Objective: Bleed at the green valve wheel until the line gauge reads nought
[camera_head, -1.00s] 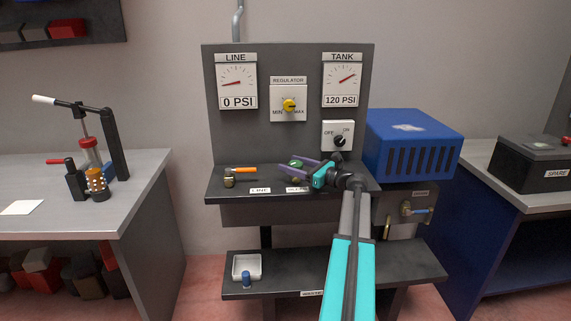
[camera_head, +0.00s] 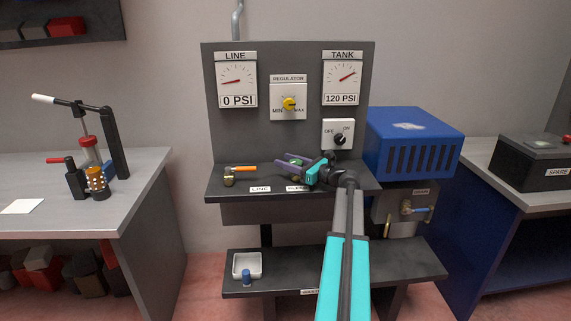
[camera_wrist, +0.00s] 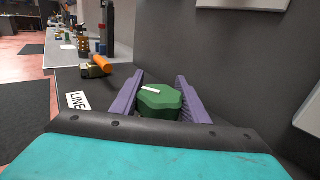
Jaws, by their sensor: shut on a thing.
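The green valve wheel (camera_wrist: 160,101) sits between the two purple fingers of my gripper (camera_wrist: 160,103) in the wrist view, with a white mark on its top. My gripper (camera_head: 294,164) is shut on it, above the bleed label (camera_head: 297,189) on the bench ledge. In the head view the green wheel (camera_head: 294,157) is partly hidden by the fingers. The line gauge (camera_head: 237,80) on the panel at upper left reads 0 PSI.
The orange-handled line valve (camera_head: 241,170) is left of my gripper. The tank gauge (camera_head: 342,80) reads 120 PSI. The regulator knob (camera_head: 289,103) and an off/on switch (camera_head: 339,137) are on the panel. A blue compressor box (camera_head: 412,145) stands right of my arm.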

